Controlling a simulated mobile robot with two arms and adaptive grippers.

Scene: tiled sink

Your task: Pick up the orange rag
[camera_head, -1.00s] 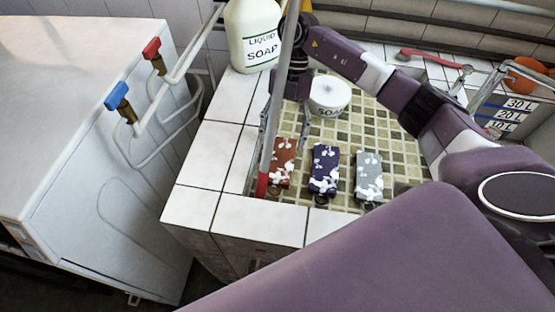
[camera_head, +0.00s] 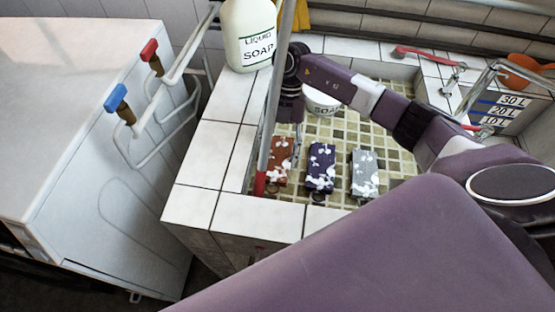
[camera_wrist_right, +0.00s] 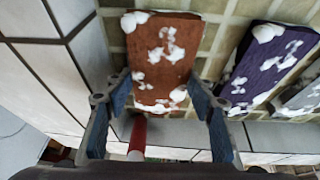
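The orange rag (camera_head: 281,155) is a flat rust-orange block with white foam on the tiled sink floor, leftmost of three similar blocks. It also shows in the right wrist view (camera_wrist_right: 158,55), between and beyond the fingertips. My right gripper (camera_head: 284,135) is above it, partly hidden by a pole in the head view. In the right wrist view my right gripper (camera_wrist_right: 158,92) is open, with one blue-padded finger toward each side of the rag. I cannot tell whether the fingers touch it. My left gripper is not in view.
A purple rag (camera_head: 321,167) and a grey rag (camera_head: 364,174) lie to the right. A grey pole with a red end (camera_head: 260,183) crosses before the gripper. A white soap pot (camera_head: 320,103) stands behind. White tiled walls (camera_head: 257,216) edge the sink. A liquid soap bottle (camera_head: 250,35) stands on the ledge.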

